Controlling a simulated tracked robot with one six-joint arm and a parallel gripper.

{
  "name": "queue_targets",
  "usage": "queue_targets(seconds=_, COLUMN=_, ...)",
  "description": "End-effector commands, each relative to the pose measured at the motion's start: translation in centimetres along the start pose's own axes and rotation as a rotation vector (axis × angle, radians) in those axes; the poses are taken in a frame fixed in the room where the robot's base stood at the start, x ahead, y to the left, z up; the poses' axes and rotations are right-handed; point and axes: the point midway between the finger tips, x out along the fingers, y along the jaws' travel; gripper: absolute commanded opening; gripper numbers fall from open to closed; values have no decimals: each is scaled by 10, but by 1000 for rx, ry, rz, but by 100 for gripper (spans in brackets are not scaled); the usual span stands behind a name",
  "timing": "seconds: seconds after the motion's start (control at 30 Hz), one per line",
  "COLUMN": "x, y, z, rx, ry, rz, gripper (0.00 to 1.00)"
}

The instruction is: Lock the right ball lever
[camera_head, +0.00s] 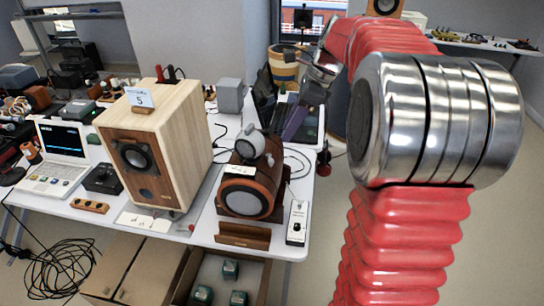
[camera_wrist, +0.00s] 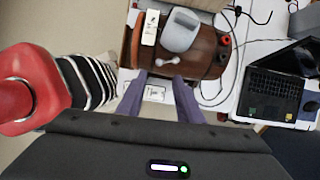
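A brown wooden cylinder speaker (camera_head: 247,197) lies on its stand near the table's front right corner, with a rounded grey unit (camera_head: 249,145) on top. In the wrist view the brown cylinder (camera_wrist: 205,57) carries the grey unit (camera_wrist: 180,31) and a small pale lever with rounded ends (camera_wrist: 176,59). I cannot tell whether this lever is locked, or whether another one is hidden. My gripper (camera_wrist: 160,77) has its two purple fingers apart with nothing between them. Its tips are close to the lever in the picture; contact is not visible.
A large wooden box speaker (camera_head: 155,145) stands left of the cylinder. A white switch box (camera_head: 297,223) lies to its right by the table edge. An open laptop (camera_wrist: 275,85) is on the right in the wrist view. Cartons with green items (camera_head: 230,270) are below.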

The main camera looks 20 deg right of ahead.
Motion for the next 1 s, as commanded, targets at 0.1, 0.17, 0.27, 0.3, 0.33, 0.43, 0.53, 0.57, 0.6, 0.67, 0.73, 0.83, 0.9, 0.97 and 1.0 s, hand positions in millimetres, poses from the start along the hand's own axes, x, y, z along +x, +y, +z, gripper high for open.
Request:
queue_targets(seconds=0.1, x=18, y=1, z=0, rx=0, ry=0, rz=4, gripper=33)
queue_targets(seconds=0.17, x=28, y=1, z=0, rx=0, ry=0, rz=4, gripper=33)
queue_targets(seconds=0.27, x=43, y=1, z=0, rx=0, ry=0, rz=3, gripper=33)
queue_targets(seconds=0.3, x=49, y=1, z=0, rx=0, ry=0, rz=4, gripper=33)
queue_targets(seconds=0.33, x=54, y=1, z=0, rx=0, ry=0, rz=3, gripper=33)
queue_targets(seconds=0.43, x=70, y=1, z=0, rx=0, ry=0, rz=3, gripper=33)
queue_targets(seconds=0.53, x=85, y=1, z=0, rx=-1, ry=0, rz=3, gripper=33)
queue_targets(seconds=0.57, x=89, y=1, z=0, rx=-1, ry=0, rz=4, gripper=33)
queue_targets(seconds=0.6, x=95, y=1, z=0, rx=-1, ry=1, rz=3, gripper=33)
queue_targets(seconds=0.67, x=102, y=1, z=0, rx=0, ry=0, rz=3, gripper=33)
queue_targets(seconds=0.73, x=110, y=0, z=0, rx=0, ry=1, rz=2, gripper=33)
queue_targets(seconds=0.83, x=116, y=1, z=0, rx=0, ry=0, rz=2, gripper=33)
queue_targets(seconds=0.9, x=119, y=0, z=0, rx=0, ry=0, rz=1, gripper=33)
queue_targets(seconds=0.97, x=119, y=0, z=0, rx=0, ry=0, rz=0, gripper=33)
queue_targets(seconds=1.0, x=119, y=0, z=0, rx=0, ry=0, rz=0, gripper=33)
